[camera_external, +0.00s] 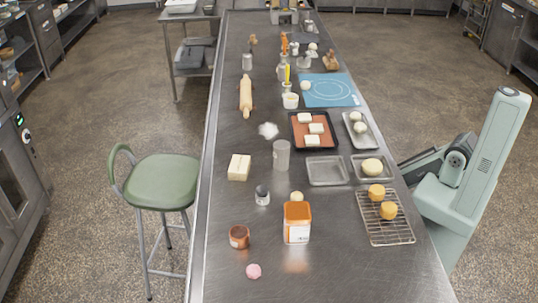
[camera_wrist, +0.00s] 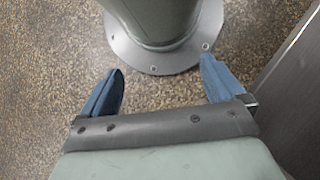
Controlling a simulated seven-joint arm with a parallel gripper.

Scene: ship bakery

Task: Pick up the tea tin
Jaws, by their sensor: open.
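An orange square tin with a pale lower label (camera_external: 297,222) stands upright on the steel table, front of centre in the external view; it looks like the tea tin, though its label is too small to read. A smaller grey tin with a dark band (camera_external: 262,195) stands to its left. My gripper (camera_wrist: 161,64) is open and empty in the wrist view, its two blue fingers wide apart over the floor, near my round base. I cannot make out the gripper in the external view, where my arm is folded at the table's right side.
A copper-brown jar (camera_external: 239,237) and a pink ball (camera_external: 253,271) are left of the orange tin. A small pale round item (camera_external: 296,197) is close behind it. A wire rack (camera_external: 386,232) with two orange-yellow cakes lies to its right. The table's front right is clear.

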